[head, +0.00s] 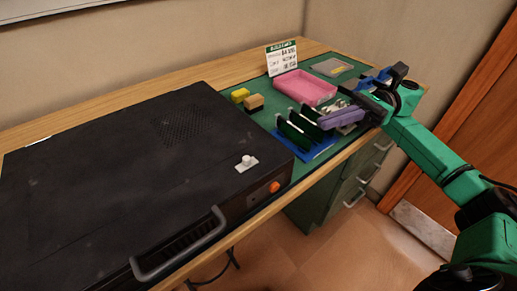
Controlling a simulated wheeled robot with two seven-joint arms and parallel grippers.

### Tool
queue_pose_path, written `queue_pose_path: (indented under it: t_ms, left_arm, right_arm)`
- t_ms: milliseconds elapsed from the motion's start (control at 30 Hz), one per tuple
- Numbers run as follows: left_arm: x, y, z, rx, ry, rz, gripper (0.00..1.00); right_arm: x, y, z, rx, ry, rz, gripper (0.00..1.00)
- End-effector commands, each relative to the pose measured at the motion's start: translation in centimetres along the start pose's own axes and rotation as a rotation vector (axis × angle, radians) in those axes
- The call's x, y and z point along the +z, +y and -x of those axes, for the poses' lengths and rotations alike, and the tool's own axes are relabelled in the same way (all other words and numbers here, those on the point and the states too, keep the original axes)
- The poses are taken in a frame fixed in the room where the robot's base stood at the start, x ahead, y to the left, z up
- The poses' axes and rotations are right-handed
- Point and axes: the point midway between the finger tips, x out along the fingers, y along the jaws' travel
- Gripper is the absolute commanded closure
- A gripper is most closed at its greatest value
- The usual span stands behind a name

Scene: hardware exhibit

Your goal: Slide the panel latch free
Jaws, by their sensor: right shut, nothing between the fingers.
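The panel latch (246,163), a small white plate with a round knob, sits on the top of the large black case (110,150) near its right front corner. An orange round button (275,187) is on the case's front face below it. My right gripper (353,106) reaches in from the right on a green arm. It is shut and empty, over the right part of the bench and well to the right of the latch. Its fingertips are small and partly hard to make out. My left gripper is not in view.
A blue rack with dark upright boards (304,133) stands between the case and my right gripper. A pink tray (304,88), a small sign (281,58) and yellow and tan blocks (254,103) are behind. The case's top is otherwise clear.

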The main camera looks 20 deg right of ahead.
Motion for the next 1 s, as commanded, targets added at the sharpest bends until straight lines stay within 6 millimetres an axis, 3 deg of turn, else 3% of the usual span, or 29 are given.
queue_pose_path:
  t_ms: [33,167,567,767,1000]
  left_arm:
    - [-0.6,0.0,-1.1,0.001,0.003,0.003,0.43]
    - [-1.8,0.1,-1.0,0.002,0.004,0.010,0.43]
    - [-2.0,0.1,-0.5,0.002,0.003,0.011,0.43]
    - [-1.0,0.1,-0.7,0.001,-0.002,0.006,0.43]
    - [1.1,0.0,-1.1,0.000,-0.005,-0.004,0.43]
  right_arm:
    - [-1.6,0.0,0.0,-0.001,0.000,0.000,1.00]
    - [-2.6,0.0,0.0,-0.001,0.000,0.000,1.00]
    - [-2.3,0.0,-0.3,0.000,0.000,-0.001,1.00]
    - [-2.2,0.1,-3.2,0.004,0.000,-0.002,1.00]
    - [-2.0,0.1,-8.6,0.004,-0.001,0.000,1.00]
